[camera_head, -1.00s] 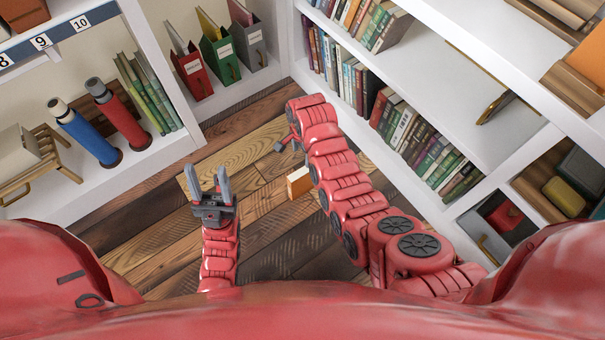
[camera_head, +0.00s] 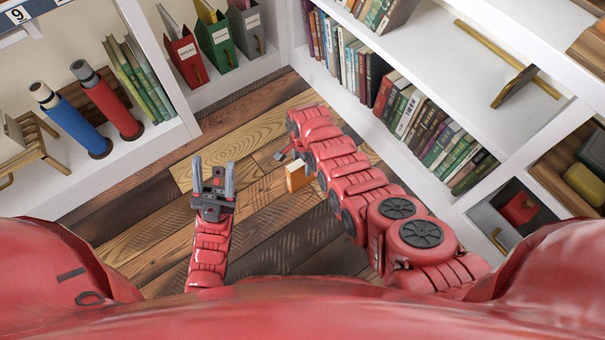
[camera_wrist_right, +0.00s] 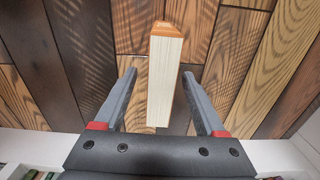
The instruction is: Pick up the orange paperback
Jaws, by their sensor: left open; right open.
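The orange paperback (camera_head: 299,177) is on the plank floor, standing up, left of my right forearm in the head view. In the right wrist view the paperback (camera_wrist_right: 165,82) shows its pale page edge and orange cover edges, lying in the picture between the two fingers of my right gripper (camera_wrist_right: 160,75). The fingers are open, and the right one looks closer to the book; contact cannot be told. In the head view the right gripper (camera_head: 284,153) is mostly hidden by its wrist. My left gripper (camera_head: 213,164) is open and empty above the floor, left of the book.
A white bookcase (camera_head: 470,85) with rows of books stands at the right. A white shelf at the left holds a blue tube (camera_head: 72,122), a red tube (camera_head: 108,100) and green books (camera_head: 140,80). File boxes (camera_head: 216,48) stand at the back. The floor around the paperback is clear.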

